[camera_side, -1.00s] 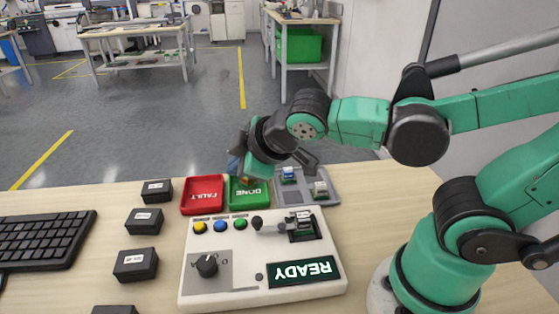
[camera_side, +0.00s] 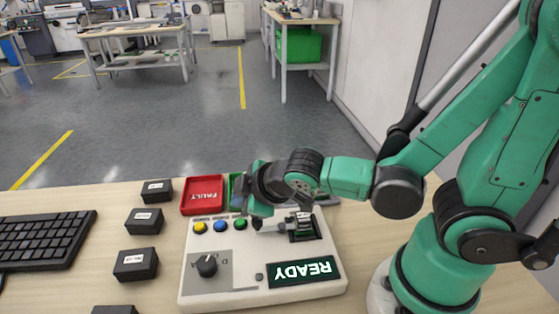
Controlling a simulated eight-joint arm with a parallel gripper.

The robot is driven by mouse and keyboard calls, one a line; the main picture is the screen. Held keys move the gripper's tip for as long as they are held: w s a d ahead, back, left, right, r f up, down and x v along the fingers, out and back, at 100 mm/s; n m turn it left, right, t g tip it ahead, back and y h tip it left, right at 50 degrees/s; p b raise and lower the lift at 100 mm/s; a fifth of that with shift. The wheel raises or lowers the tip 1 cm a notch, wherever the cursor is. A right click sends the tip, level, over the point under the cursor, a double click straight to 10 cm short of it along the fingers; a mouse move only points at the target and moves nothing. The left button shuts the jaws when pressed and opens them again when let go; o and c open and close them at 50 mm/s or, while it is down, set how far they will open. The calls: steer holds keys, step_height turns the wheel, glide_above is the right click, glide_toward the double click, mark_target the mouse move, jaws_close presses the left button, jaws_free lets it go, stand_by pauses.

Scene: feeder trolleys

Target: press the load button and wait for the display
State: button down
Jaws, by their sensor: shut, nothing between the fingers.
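A white control box (camera_side: 215,290) stands on the table. My gripper (camera_side: 240,195) is shut and empty, above the far edge of the box, close to the green button. I cannot tell whether it touches anything; its fingertips are hard to make out.
A black lever knob (camera_side: 257,225) and a dark slot (camera_side: 305,229) are right of the buttons. A dial (camera_side: 207,265) is at front left. A red FAULT tray (camera_side: 202,194) is behind; the green tray beside it is mostly hidden. Black boxes (camera_side: 144,221) and a keyboard (camera_side: 45,240) lie left.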

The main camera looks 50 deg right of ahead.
mark_target(245, 223)
steer(key=shift+f, duration=0.95)
stand_by(1.8)
steer(key=shift+r, duration=2.5)
steer(key=s+d+r+m+g, duration=0.2)
steer(key=d+m, duration=0.3)
steer(key=m, duration=0.3)
steer(key=shift+s+r, duration=0.2)
steer(key=shift+s, duration=0.65)
